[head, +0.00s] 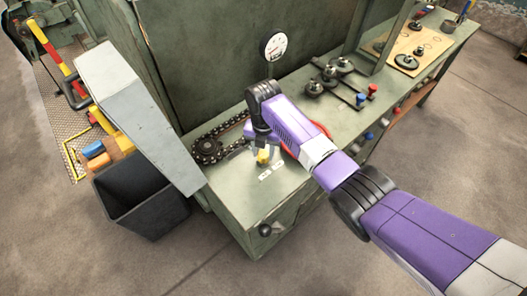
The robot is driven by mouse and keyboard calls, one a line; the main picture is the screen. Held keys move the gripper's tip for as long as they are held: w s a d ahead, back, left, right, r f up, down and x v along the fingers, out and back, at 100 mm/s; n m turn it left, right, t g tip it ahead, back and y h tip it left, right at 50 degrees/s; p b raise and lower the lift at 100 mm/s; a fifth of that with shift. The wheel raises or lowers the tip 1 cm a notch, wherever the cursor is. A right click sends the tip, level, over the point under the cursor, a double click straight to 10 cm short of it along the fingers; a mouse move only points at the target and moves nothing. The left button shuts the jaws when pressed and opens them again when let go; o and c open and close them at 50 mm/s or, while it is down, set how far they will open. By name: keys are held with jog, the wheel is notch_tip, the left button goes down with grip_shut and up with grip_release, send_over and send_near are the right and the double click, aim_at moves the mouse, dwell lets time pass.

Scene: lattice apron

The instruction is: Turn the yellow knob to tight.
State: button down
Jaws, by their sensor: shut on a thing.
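The yellow knob (263,157) sits on the green bench top, near its front left corner. A small white label plate (271,172) lies just in front of it. My gripper (262,146) reaches down from above and is shut on the knob. The fingers and wrist cover the knob's upper part. The marks on the label are too small to read, so I cannot tell how far the knob is turned.
A chain on a sprocket (207,148) lies left of the knob. A red ring (318,131) is partly hidden behind my arm. A round gauge (273,45) stands behind. Knobs and levers (329,75) are farther right. A dark bin (140,196) stands on the floor at left.

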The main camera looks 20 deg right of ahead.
aim_at(263, 154)
jog(key=shift+r, duration=0.1)
jog(key=c, duration=0.9)
grip_release()
jog(key=shift+r+b, duration=0.45)
jog(key=shift+r, duration=3.4)
